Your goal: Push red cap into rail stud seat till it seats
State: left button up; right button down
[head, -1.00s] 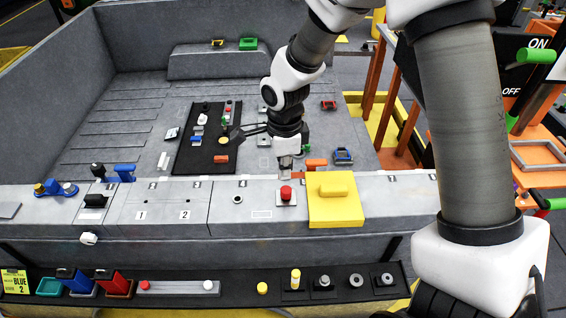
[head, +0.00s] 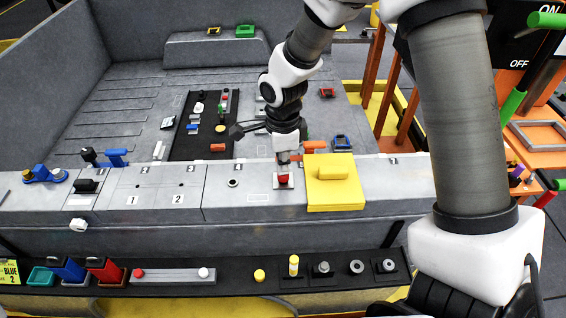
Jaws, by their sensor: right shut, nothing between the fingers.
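The red cap (head: 283,178) sits on a small pale square seat plate (head: 291,185) on the grey rail, left of the yellow block. My right gripper (head: 283,161) is shut and empty, pointing down just behind and above the cap. Its tips look very close to the cap's top. I cannot tell whether they touch it, nor how deep the cap sits. My left gripper is not in view.
A yellow block (head: 333,192) with a raised handle stands close right of the cap. The rail (head: 225,205) is clear to the left, with a round hole (head: 233,183). A black strip (head: 230,271) with several small parts runs in front.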

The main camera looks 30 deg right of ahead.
notch_tip(320, 180, up, 3)
jog(key=p, duration=0.2)
jog(key=shift+p, duration=0.35)
jog(key=shift+r, duration=0.25)
notch_tip(320, 180, up, 11)
jog(key=shift+r, duration=0.15)
